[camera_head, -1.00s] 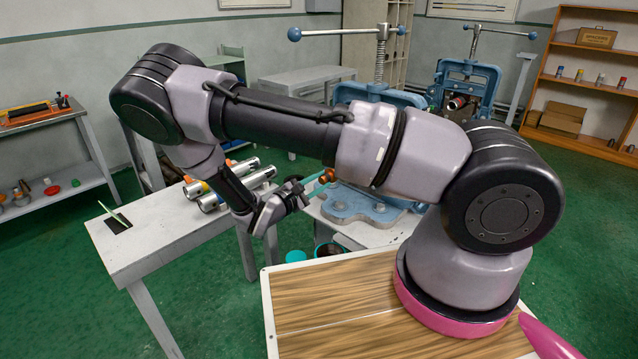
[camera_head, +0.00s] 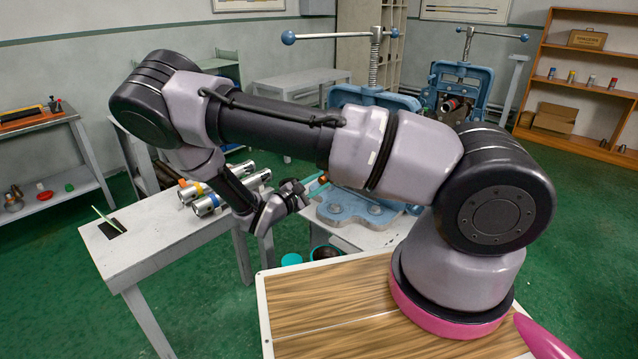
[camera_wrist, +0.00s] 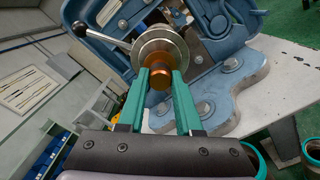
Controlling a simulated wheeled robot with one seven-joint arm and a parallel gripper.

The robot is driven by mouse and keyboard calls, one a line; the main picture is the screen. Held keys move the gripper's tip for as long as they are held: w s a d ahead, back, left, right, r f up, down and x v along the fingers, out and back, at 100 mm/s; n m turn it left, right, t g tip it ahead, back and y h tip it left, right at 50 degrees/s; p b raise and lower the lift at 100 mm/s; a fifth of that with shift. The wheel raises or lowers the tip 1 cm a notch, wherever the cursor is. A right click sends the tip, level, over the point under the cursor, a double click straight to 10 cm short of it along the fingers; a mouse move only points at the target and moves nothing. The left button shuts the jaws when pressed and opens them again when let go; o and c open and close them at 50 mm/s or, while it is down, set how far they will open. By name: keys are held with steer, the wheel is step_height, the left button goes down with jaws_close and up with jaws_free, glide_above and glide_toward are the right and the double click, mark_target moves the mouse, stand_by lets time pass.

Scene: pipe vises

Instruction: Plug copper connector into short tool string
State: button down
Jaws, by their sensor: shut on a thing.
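My gripper (camera_wrist: 159,82) has teal fingers, shut on the copper connector (camera_wrist: 158,79), a small round copper piece between the fingertips. In the wrist view, the connector lines up with the round silver end of the tool string (camera_wrist: 160,42), held in the blue vise (camera_wrist: 222,70). The connector overlaps this end in the picture; I cannot tell how deep it sits or whether it touches. In the head view, my gripper (camera_head: 312,184) is at the near vise (camera_head: 350,205), with a bit of copper at its tips. My arm hides the tool string there.
A grey bench (camera_head: 150,245) at left holds silver cylinders (camera_head: 207,204) and a green item in a dark slot (camera_head: 108,222). A second blue vise (camera_head: 460,90) stands behind at right. Buckets (camera_head: 325,252) stand on the floor below the near vise's table.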

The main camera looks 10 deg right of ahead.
steer(key=shift+w+d, duration=0.1)
steer(key=shift+d, duration=0.05)
steer(key=shift+x, duration=0.8)
steer(key=c, duration=0.5)
jaws_free()
